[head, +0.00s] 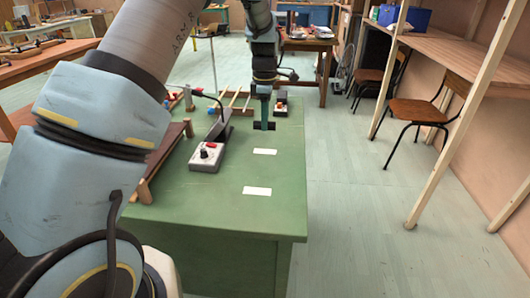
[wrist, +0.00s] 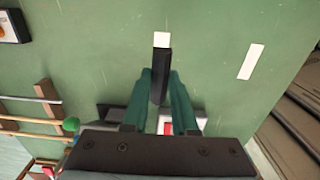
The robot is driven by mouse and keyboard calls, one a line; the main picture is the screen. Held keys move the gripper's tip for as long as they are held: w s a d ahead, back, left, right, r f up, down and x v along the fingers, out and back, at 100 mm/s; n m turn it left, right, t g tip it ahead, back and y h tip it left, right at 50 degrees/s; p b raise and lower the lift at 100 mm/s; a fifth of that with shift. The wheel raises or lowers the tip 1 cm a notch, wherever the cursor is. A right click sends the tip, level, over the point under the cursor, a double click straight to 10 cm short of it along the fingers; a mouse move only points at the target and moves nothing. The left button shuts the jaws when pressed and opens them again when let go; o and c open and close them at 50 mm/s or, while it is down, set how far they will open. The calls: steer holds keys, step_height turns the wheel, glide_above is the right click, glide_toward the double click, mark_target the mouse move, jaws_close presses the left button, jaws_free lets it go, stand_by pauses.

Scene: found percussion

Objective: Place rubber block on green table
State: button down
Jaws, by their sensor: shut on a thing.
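My gripper (head: 265,119) is over the far part of the green table (head: 210,205). In the wrist view its two green fingers (wrist: 161,88) are shut on the black rubber block (wrist: 161,78), which is long and narrow and points down toward the tabletop. In the head view the block's dark end (head: 264,127) shows low at the fingertips. I cannot tell whether it touches the table. A white card (wrist: 161,40) shows just past the block's end in the wrist view.
Two white cards, a nearer one (head: 257,190) and a farther one (head: 264,151), lie flat on the table. A grey control box (head: 207,156) with a red button stands at left. A wooden rack with bars (head: 236,99) lies left of my gripper.

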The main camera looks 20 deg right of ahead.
mark_target(265, 151)
step_height(265, 151, down, 9)
steer(key=shift+r+p, duration=0.2)
steer(key=shift+p, duration=0.6)
steer(key=shift+f, duration=0.15)
steer(key=c, duration=0.7)
jaws_free()
